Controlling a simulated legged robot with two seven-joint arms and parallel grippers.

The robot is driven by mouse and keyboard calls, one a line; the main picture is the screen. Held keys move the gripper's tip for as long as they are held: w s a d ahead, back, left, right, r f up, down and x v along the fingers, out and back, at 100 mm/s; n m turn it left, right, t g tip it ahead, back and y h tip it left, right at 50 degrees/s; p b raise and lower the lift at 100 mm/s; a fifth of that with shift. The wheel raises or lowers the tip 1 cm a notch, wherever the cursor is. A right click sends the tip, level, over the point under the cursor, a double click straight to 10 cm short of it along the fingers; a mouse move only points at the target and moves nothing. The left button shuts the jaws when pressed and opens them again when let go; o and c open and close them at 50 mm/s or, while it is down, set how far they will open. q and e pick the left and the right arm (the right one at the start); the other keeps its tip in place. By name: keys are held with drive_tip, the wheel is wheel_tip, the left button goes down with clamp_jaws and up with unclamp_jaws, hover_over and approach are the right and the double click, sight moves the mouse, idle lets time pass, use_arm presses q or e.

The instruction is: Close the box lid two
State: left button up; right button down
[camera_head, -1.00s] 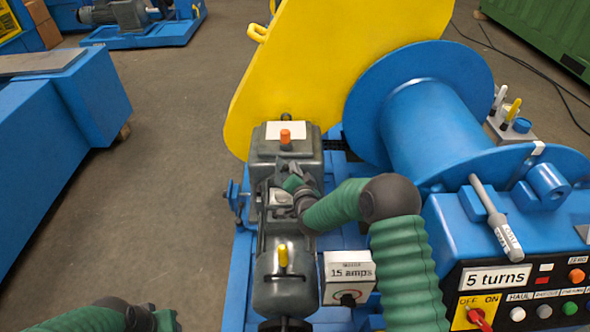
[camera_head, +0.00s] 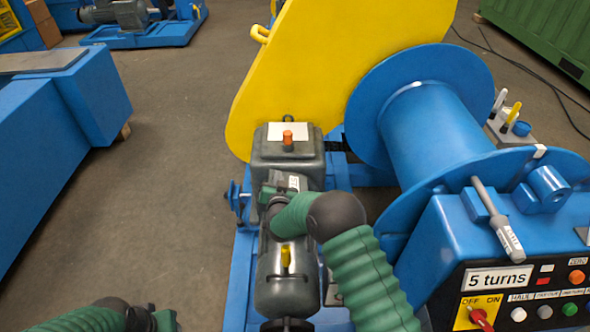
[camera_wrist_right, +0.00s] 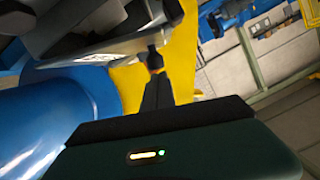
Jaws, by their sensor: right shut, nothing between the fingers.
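A grey-green box (camera_head: 287,158) with a white label and an orange knob (camera_head: 287,136) on its flat top stands in front of the yellow guard. I cannot tell which part is lid two, or whether it is open. My right gripper (camera_head: 274,190) is at the near side of this box, above the grey-green cylinder housing; contact cannot be told. In the right wrist view its dark fingers (camera_wrist_right: 156,82) are together and empty, in front of yellow. My left gripper (camera_head: 150,316) shows only partly at the bottom left edge, far from the box; its fingers are unclear.
The yellow guard (camera_head: 310,60) rises behind the box. The blue drum (camera_head: 430,130) and control panel (camera_head: 530,285) lie right of my right arm.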

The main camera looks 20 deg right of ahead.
sight(271, 180)
drive_tip(key=shift+w+a+f+n+b, duration=0.1)
drive_tip(key=shift+a+f+n+b, duration=0.05)
drive_tip(key=shift+a+f+n, duration=0.4)
drive_tip(key=shift+w+a+f+n+b, duration=0.15)
drive_tip(key=shift+a+f+n, duration=0.15)
drive_tip(key=shift+f, duration=0.4)
drive_tip(key=shift+w+a+f+h+b, duration=0.1)
drive_tip(key=shift+a+f+h+b, duration=0.25)
drive_tip(key=shift+f, duration=0.35)
drive_tip(key=shift+f, duration=0.2)
